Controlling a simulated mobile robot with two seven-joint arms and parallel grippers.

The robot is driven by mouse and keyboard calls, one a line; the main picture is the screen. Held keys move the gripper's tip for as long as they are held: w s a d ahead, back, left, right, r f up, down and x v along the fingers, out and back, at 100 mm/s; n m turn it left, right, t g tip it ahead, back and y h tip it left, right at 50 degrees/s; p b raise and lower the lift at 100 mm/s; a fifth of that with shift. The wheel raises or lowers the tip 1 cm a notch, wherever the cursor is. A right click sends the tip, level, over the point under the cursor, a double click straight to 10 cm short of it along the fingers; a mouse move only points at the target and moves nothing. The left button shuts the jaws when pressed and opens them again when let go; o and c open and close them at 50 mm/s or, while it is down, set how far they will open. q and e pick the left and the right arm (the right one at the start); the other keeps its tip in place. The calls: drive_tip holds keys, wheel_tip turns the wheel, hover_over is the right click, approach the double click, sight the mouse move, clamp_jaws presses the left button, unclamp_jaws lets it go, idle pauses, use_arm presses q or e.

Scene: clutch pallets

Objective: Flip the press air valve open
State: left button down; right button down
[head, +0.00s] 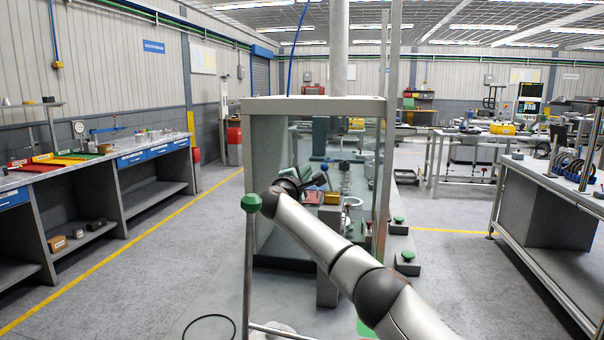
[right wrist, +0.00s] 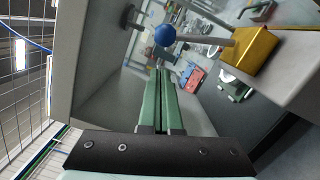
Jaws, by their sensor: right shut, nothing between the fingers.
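The press air valve is a yellow block (right wrist: 249,50) with a silver lever (right wrist: 205,41) ending in a blue ball (right wrist: 165,35), in the right wrist view. The lever lies roughly crosswise to my fingers in that view. My right gripper (right wrist: 159,75) has its two green fingers together, with nothing between them. Its fingertips point toward the blue ball and appear just short of it; I cannot tell whether they touch. My left gripper is not in view.
The press frame (head: 315,106) surrounds the work area, with upright posts and a clear side panel. A post with a green knob (head: 251,202) stands left of my arm. Green buttons (head: 407,256) sit at the right.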

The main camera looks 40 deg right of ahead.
sight(323, 167)
drive_tip(key=shift+s+d+r, duration=0.1)
drive_tip(key=shift+s+r, duration=0.1)
drive_tip(key=shift+s, duration=0.45)
drive_tip(key=shift+s+d+r, duration=0.1)
drive_tip(key=shift+s+r, duration=0.05)
drive_tip(key=shift+s, duration=0.5)
drive_tip(key=shift+s+d+r+m, duration=0.3)
drive_tip(key=shift+s+m, duration=0.05)
drive_tip(key=shift+m, duration=0.55)
drive_tip(key=shift+s+d+r+m+b, duration=0.25)
drive_tip(key=shift+s+d+m+b, duration=0.2)
drive_tip(key=shift+m, duration=0.55)
drive_tip(key=shift+s+d+r+m+y+b, duration=0.15)
drive_tip(key=shift+s+d+m, duration=0.15)
drive_tip(key=shift+m, duration=0.4)
drive_tip(key=shift+s+d+r+m+y+b, duration=0.1)
drive_tip(key=shift+s+d+m+y+b, duration=0.15)
drive_tip(key=shift+s+m, duration=0.35)
drive_tip(key=shift+s+d+r+m+y+b, duration=0.1)
drive_tip(key=shift+s+d+m, duration=0.15)
drive_tip(key=shift+m, duration=0.55)
